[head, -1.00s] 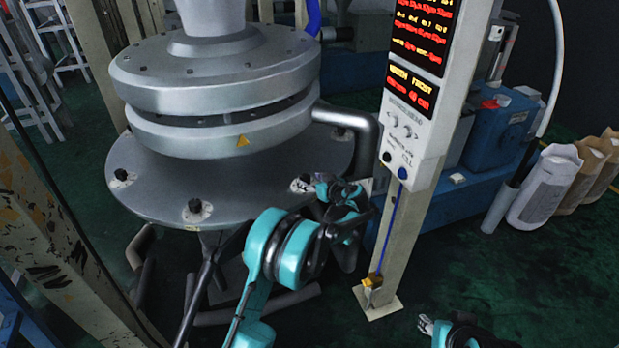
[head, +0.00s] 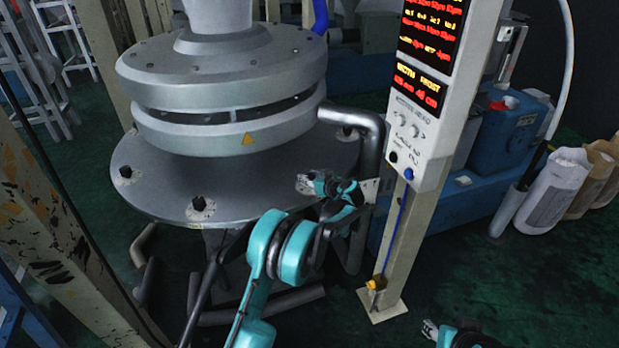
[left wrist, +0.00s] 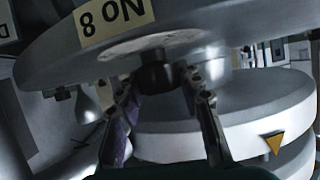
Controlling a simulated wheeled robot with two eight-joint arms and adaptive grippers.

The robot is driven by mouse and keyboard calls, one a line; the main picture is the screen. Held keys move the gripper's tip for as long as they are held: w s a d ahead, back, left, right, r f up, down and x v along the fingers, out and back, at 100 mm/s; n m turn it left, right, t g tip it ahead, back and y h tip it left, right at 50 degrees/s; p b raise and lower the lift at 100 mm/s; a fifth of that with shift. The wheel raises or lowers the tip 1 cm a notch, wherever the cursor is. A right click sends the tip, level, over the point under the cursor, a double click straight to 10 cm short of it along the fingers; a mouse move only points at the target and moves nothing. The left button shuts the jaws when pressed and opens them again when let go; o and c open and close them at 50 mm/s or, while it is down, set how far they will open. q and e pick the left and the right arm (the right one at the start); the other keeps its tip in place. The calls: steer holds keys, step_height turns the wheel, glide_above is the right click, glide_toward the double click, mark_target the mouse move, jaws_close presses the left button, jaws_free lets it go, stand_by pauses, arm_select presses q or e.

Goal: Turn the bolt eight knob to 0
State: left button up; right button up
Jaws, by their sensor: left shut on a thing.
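The bolt eight knob (left wrist: 155,72) is a black knob beneath a label reading "No 8" (left wrist: 112,14), which appears upside down in the left wrist view. It stands on a pale dial on the rim of the grey round plate (head: 165,188); the dial marks are too small to read. My left gripper (head: 317,184) is at this rim in the head view and hides most of the knob there. In the left wrist view its fingers (left wrist: 160,82) lie on both sides of the knob, shut on it. My right gripper (head: 430,329) is low in the head view, away from the plate, its jaws unclear.
Other black knobs, such as one at the front (head: 199,203), sit along the plate's rim. A post with a red and yellow display panel (head: 420,90) stands close right of my left gripper. A bent grey pipe (head: 368,130) runs behind it. Green floor (head: 490,270) is open at right.

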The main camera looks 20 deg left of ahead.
arm_select(q)
steer(key=shift+m+t+h, duration=0.3)
steer(key=m+t+h, duration=0.2)
steer(key=m+h, duration=0.1)
steer(key=shift+a+m, duration=0.1)
steer(key=shift+m, duration=0.2)
steer(key=shift+m+t+h+b, duration=0.45)
steer(key=shift+m+t+h, duration=0.35)
steer(key=shift+m+h, duration=1.65)
steer(key=shift+d+h, duration=0.2)
steer(key=shift+h, duration=0.35)
steer(key=o, duration=1.2)
steer(key=shift+s, duration=0.1)
steer(key=v, duration=1.1)
steer(key=shift+s+r, duration=0.2)
steer(key=shift+s, duration=0.15)
